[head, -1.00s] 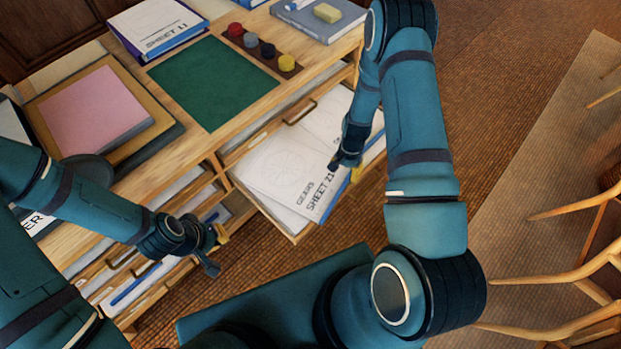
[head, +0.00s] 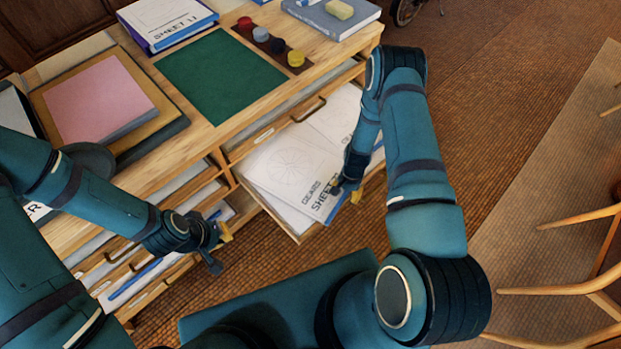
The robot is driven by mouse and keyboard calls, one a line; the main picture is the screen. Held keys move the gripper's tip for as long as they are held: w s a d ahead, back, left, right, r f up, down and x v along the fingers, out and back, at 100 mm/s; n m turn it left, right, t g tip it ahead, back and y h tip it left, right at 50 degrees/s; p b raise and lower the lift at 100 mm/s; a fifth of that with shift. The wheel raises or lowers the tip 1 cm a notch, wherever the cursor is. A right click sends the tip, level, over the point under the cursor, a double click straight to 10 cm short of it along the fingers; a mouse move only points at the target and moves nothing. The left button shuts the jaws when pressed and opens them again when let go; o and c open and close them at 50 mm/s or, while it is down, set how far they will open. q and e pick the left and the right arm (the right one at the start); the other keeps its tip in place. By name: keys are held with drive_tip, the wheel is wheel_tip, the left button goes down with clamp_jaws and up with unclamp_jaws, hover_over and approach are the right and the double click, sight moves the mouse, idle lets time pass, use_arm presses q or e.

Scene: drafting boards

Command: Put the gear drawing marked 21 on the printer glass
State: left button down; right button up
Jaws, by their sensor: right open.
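The gear drawing (head: 284,166) is a white sheet with a round gear outline, "GEARS" and "SHEET 2" lettering and a blue edge. It lies in an open drawer (head: 301,236), and the end of its number is hidden by my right gripper. My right gripper (head: 345,193) is open at the sheet's lower right corner; I cannot tell whether it touches the paper. My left gripper (head: 222,246) is empty in front of the lower drawers, away from the sheet; its jaw opening is unclear. I cannot pick out the printer glass with certainty.
On the cabinet top are a green mat (head: 220,75), a pink stack (head: 98,98), a "SHEET 11" binder (head: 165,22), a row of coloured knobs (head: 278,45) and a grey-blue book (head: 333,20). Other drawers are partly open at lower left. Wooden chairs stand at right.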

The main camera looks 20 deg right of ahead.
drive_tip(key=shift+f, duration=0.4)
drive_tip(key=shift+r, duration=0.1)
clamp_jaws()
drive_tip(key=shift+r, duration=0.1)
